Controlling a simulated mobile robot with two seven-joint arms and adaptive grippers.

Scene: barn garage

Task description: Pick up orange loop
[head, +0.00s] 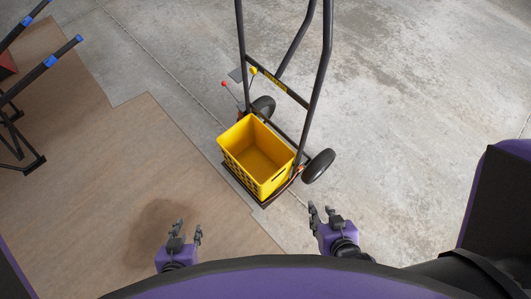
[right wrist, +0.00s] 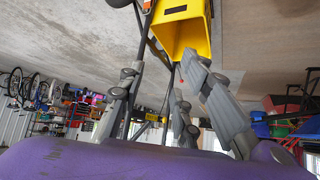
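I cannot clearly make out an orange loop. A small orange piece (head: 298,172) shows at the right edge of the yellow crate (head: 238,158), by the hand truck's wheel; its shape is too small to tell. The crate stands on the hand truck's base plate and looks empty. My right gripper (head: 320,211) is open and empty, in front of the crate and to its right. Its spread fingers (right wrist: 168,95) also show in the right wrist view, with the crate (right wrist: 180,30) beyond them. My left gripper (head: 187,229) is open and empty, lower left of the crate.
The black hand truck (head: 320,75) has upright rails and two wheels, one (head: 318,166) right of the crate. A dark rack with blue-banded bars (head: 30,85) stands at the left on brown flooring (head: 80,200). The concrete floor (head: 430,100) at the right is clear.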

